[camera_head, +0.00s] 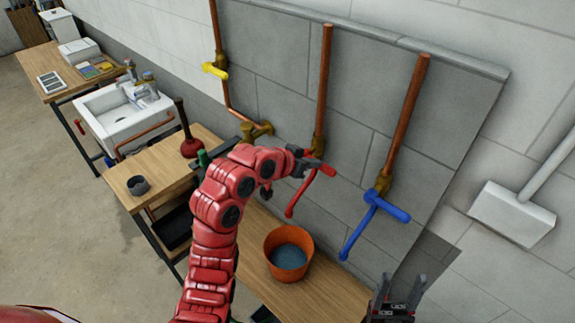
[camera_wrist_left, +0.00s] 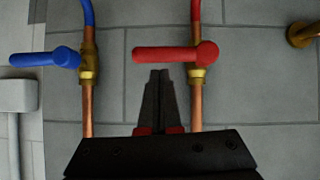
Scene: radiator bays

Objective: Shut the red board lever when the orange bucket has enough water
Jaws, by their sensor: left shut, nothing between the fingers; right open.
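The red lever (camera_head: 325,168) is on the middle copper pipe of the board and sits crosswise to the pipe. It also shows in the left wrist view (camera_wrist_left: 165,54). The orange bucket (camera_head: 271,255) stands on the wooden bench under the red spout (camera_head: 298,196). Blue-grey water (camera_head: 289,257) in it lies below the rim; I cannot make out a stream. My left gripper (camera_head: 312,164) is shut and empty, its tips close beside the lever in the left wrist view (camera_wrist_left: 158,74); I cannot tell if they touch. My right gripper (camera_head: 398,296) is open and empty at the lower right.
A blue lever (camera_head: 389,207) with a blue spout (camera_head: 358,230) is on the right pipe, a yellow lever (camera_head: 214,70) on the left one. A plunger (camera_head: 190,143), a small dark cup (camera_head: 138,185) and a sink (camera_head: 120,112) are to the left.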

